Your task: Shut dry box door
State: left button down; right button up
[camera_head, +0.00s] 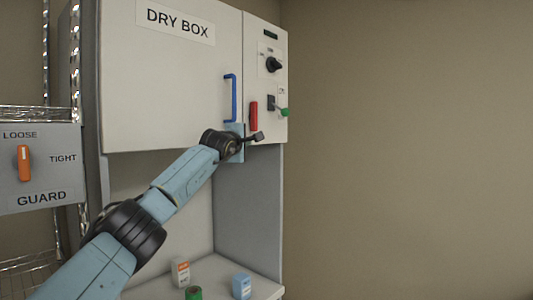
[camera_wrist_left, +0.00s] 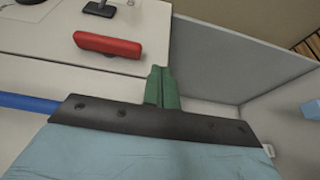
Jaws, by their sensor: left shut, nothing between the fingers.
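The dry box door (camera_head: 170,80) is a broad pale panel labelled DRY BOX. It looks flush, or nearly so, with the control panel on its right; I cannot tell whether it is fully shut. Its blue handle (camera_head: 233,98) stands upright near the right edge and also shows at the left of the left wrist view (camera_wrist_left: 28,102). A red bar (camera_head: 253,116) is right of the door seam, and also in the left wrist view (camera_wrist_left: 108,44). My left gripper (camera_head: 249,144) is just below the handle and red bar. Its green fingers (camera_wrist_left: 160,86) are together and empty. My right gripper is not in view.
The control panel has a black knob (camera_head: 274,65) and a green-tipped lever (camera_head: 284,112). Below is an open bay with small containers, including a blue-white one (camera_head: 242,286). A GUARD panel (camera_head: 40,168) with an orange switch is at left. The wall at right is bare.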

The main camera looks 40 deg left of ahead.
pick_arm(q)
jog(key=s+d+b, duration=0.1)
jog(key=d+b, duration=0.3)
jog(key=d, duration=0.7)
jog(key=shift+b, duration=0.3)
